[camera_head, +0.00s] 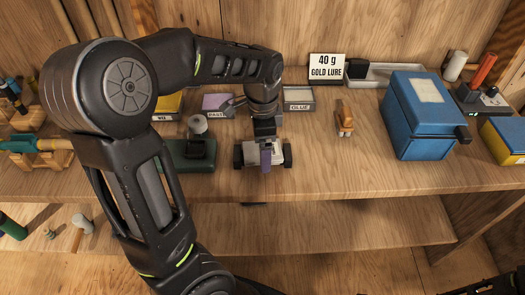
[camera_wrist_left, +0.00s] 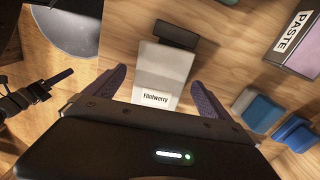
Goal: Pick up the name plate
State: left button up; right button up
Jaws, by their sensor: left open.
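The name plate (camera_wrist_left: 163,75) is a pale grey block with a white label reading "Flintwerry" and a dark block at its far end. In the head view the name plate (camera_head: 254,157) lies near the shelf's front edge, pale with a dark piece at each end. My left gripper (camera_head: 265,152) points down over its middle, with one purple finger on the near side; the other finger is hidden. In the wrist view my left gripper (camera_wrist_left: 158,92) is open, its fingers on either side of the plate with visible gaps.
A green base with a grey knob (camera_head: 197,124) stands close on the left. The PASTE box (camera_head: 217,105) and GLUE box (camera_head: 299,105) lie behind. An orange-brown figure (camera_head: 344,118) and blue box (camera_head: 425,117) stand to the right. The front board right of the plate is clear.

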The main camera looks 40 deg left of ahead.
dwell(0.4)
pick_arm(q)
jog(key=c, duration=1.5)
